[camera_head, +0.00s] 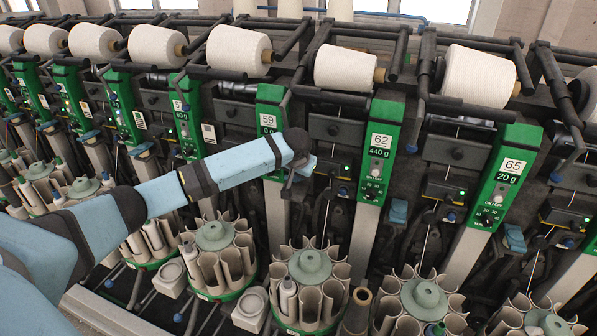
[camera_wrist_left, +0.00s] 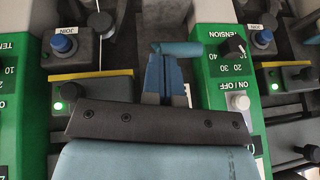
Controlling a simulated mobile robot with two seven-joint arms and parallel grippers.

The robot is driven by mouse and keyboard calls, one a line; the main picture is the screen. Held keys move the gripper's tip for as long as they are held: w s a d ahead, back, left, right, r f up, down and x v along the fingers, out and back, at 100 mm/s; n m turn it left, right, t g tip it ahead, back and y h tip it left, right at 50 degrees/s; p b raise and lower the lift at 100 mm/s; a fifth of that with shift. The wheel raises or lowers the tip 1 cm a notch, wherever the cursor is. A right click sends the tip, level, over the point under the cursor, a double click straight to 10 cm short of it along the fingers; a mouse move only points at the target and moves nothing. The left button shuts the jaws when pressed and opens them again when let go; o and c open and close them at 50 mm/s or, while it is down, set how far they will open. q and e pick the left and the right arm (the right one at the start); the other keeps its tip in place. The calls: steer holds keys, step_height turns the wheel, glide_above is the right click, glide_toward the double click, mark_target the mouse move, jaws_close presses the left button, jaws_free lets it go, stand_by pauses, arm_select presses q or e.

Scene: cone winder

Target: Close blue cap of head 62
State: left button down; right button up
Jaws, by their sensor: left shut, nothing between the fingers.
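The green panel of head 62 (camera_head: 376,150) stands right of my left gripper in the head view, marked 62 and 440 g. My left arm reaches in from the left, and its wrist hides most of my left gripper, which is low between panels 59 and 62. In the left wrist view the shut, empty fingers of my left gripper (camera_wrist_left: 167,72) point at a light-blue cap (camera_wrist_left: 178,48). Their tips are at or very near it; I cannot tell whether they touch. Whether the cap is fully shut is unclear. My right gripper is not in view.
Panel 59 (camera_head: 270,122) and panel 65 (camera_head: 503,175) flank head 62. Another blue cap (camera_head: 398,211) sits between 62 and 65. White yarn cones (camera_head: 347,70) line the top. Round bobbin magazines (camera_head: 310,268) stand below. Blue JOIN buttons (camera_wrist_left: 62,44) and a tension knob (camera_wrist_left: 232,47) are close to the gripper.

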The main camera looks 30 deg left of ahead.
arm_select(q)
steer(key=shift+f, duration=0.1)
steer(key=shift+s+d+f+t+y+b, duration=0.1)
steer(key=shift+s+f+t+y+b, duration=0.1)
steer(key=shift+s+f+t+b, duration=0.45)
steer(key=shift+s+d+f+t+y+b, duration=0.2)
steer(key=shift+s+f+t, duration=0.1)
steer(key=shift+f+t, duration=0.7)
steer(key=shift+s+d+f+t+y+b, duration=0.15)
steer(key=shift+s+f+t+b, duration=0.25)
steer(key=shift+f+t, duration=0.45)
steer(key=shift+a+f, duration=0.1)
steer(key=shift+s, duration=0.1)
